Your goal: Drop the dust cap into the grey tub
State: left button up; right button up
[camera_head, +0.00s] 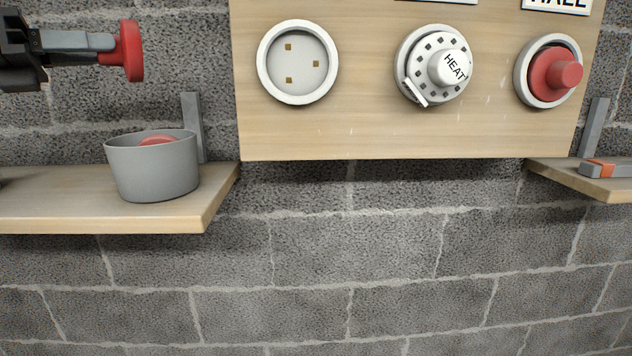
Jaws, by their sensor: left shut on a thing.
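My left gripper (108,48) comes in from the upper left and is shut on a red dust cap (131,51). The cap is held edge-on to the camera, above the left shelf and apart from the tub. The grey tub (155,172) stands upright on the left shelf, below and slightly right of the cap. Another red thing (158,140) shows inside the tub, mostly hidden by its wall. My right gripper is not in view.
A wooden board (330,135) on the block wall carries an open white round socket (298,62), a white HEAT dial (435,67) and a red-capped socket (552,76). The left shelf (60,200) ends near the board. A right shelf (600,185) holds a grey and orange thing (608,168).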

pick_arm(q)
notch_tip(320, 180, down, 4)
jog(key=shift+w, duration=0.1)
jog(key=shift+f, duration=0.8)
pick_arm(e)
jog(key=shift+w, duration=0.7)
pick_arm(q)
jog(key=o, duration=1.1)
jog(key=b+v, duration=0.4)
jog(key=v, duration=0.7)
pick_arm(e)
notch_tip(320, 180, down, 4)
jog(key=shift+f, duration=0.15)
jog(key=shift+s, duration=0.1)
